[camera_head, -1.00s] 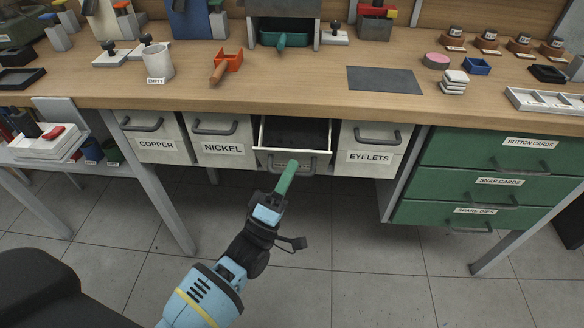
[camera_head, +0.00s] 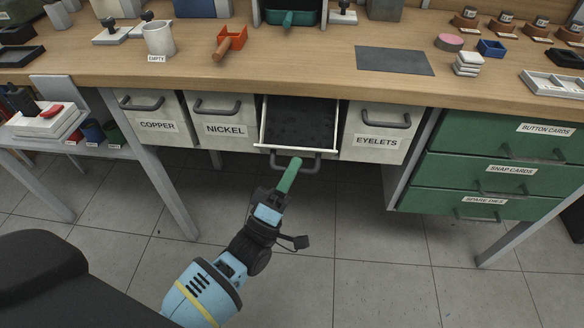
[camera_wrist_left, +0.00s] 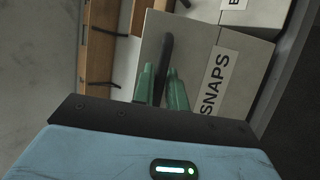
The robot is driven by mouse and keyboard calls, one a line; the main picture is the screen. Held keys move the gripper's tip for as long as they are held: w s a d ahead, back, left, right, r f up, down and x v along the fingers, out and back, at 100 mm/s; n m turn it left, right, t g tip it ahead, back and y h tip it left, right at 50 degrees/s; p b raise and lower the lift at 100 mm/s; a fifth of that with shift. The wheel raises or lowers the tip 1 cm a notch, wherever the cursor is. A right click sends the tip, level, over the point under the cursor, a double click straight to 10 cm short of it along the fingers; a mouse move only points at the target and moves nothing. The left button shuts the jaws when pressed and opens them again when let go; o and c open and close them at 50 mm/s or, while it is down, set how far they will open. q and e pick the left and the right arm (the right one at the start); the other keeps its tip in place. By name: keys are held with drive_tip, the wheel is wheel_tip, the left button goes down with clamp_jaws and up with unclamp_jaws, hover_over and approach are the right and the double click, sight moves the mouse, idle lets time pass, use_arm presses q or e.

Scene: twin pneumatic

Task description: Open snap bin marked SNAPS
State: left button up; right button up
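The SNAPS bin (camera_head: 330,140) is a pale drawer under the workbench, between the NICKEL and EYELETS bins. It is pulled out, and its dark inside shows in the head view. Its SNAPS label (camera_wrist_left: 214,82) reads clearly in the left wrist view. Its dark bar handle (camera_wrist_left: 166,58) runs between the two green fingers of my left gripper (camera_wrist_left: 161,84). In the head view my left gripper (camera_head: 293,168) is at the bin's front, closed around the handle (camera_head: 312,162). The label is hidden in the head view. My right gripper is not in view.
The COPPER (camera_head: 150,120), NICKEL (camera_head: 228,120) and EYELETS (camera_head: 372,138) bins are shut. Green drawers (camera_head: 470,180) stand at the right. The bench top (camera_head: 300,75) above carries a cup, scoop and grey mat. The floor in front is clear.

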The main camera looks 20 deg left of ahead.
use_arm(q)
drive_tip(key=o, duration=0.3)
drive_tip(key=shift+s+a+f, duration=0.1)
drive_tip(key=shift+s+f, duration=0.15)
drive_tip(key=v, duration=0.7)
drive_tip(key=shift+s, duration=0.1)
